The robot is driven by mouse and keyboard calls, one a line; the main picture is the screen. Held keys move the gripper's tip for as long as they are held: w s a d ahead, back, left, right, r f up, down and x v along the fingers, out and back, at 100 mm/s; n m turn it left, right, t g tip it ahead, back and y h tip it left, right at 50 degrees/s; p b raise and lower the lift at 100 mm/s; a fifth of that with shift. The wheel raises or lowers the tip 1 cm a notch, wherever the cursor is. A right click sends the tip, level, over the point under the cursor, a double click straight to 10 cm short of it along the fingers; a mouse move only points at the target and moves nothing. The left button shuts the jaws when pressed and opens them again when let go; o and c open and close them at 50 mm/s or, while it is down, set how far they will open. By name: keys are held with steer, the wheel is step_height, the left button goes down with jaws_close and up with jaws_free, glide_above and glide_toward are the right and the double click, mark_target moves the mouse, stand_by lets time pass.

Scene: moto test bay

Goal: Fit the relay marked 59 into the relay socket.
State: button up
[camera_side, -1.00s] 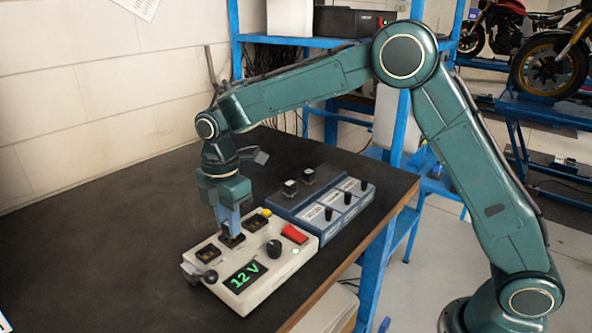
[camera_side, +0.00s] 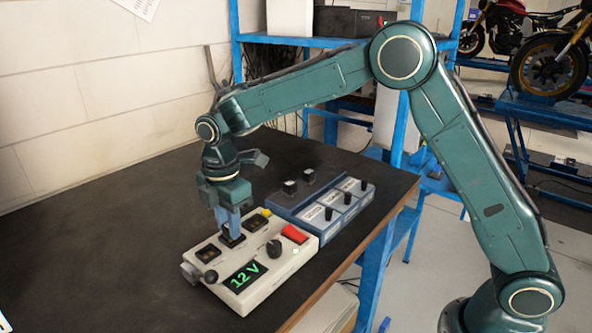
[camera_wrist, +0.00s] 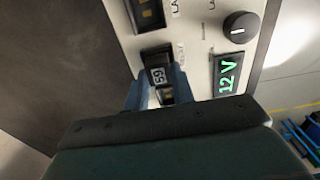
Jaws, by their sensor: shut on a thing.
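The relay marked 59 (camera_wrist: 158,76) is a small dark block with a white label, held between the two blue fingers of my gripper (camera_wrist: 158,88). In the side view my gripper (camera_side: 229,223) points down at the middle of the beige test panel (camera_side: 262,292), shut on the relay. The relay (camera_side: 232,241) shows as a dark piece under the fingertips, at the middle of three dark sockets in a row. I cannot tell how deep it sits. The fingers hide part of it and of the socket beneath.
One outer socket (camera_side: 208,254) lies left of the fingers, another (camera_side: 258,222) right. A blue box (camera_side: 335,222) with knobs stands behind.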

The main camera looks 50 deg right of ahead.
steer(key=o, duration=1)
steer(key=shift+o, duration=0.2)
steer(key=shift+r, duration=0.2)
steer(key=shift+r, duration=3.3)
steer(key=shift+r, duration=0.1)
